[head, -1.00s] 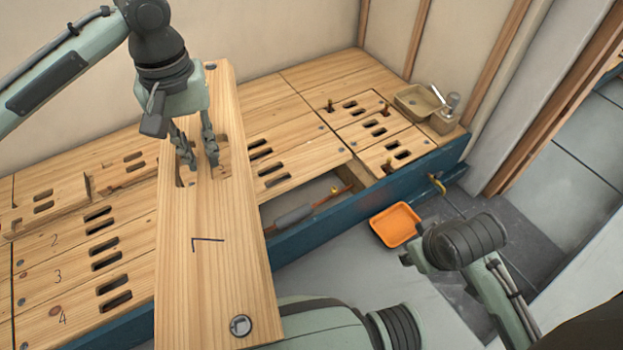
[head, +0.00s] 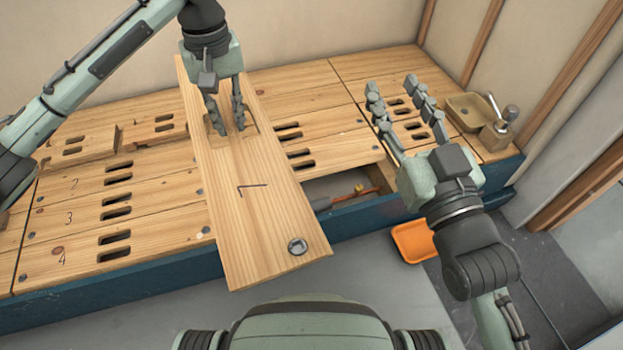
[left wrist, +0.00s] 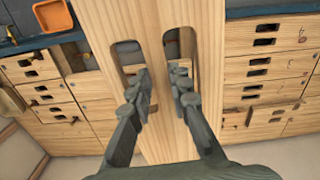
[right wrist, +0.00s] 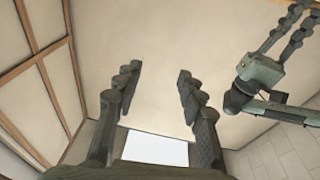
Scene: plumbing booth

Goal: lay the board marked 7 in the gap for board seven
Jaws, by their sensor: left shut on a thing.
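The board marked 7 (head: 265,215) is a long wooden plank with two slots, a 7 on its face and a round metal fitting near its front end. My left gripper (head: 228,132) is shut on the strip between its slots; the left wrist view shows the fingers around that strip (left wrist: 166,60). The board is held above the bench, tilted, its front end over the bench's front edge. A gap (head: 335,190) with a pipe inside lies open right of it, partly hidden by the board. My right gripper (head: 400,100) is open and empty above the right-hand boards.
Boards marked 2, 3 (head: 85,218) and 4 lie at the left, with loose-looking pieces (head: 78,147) behind. An orange tray (head: 413,242) is on the floor below the blue front (head: 130,270).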

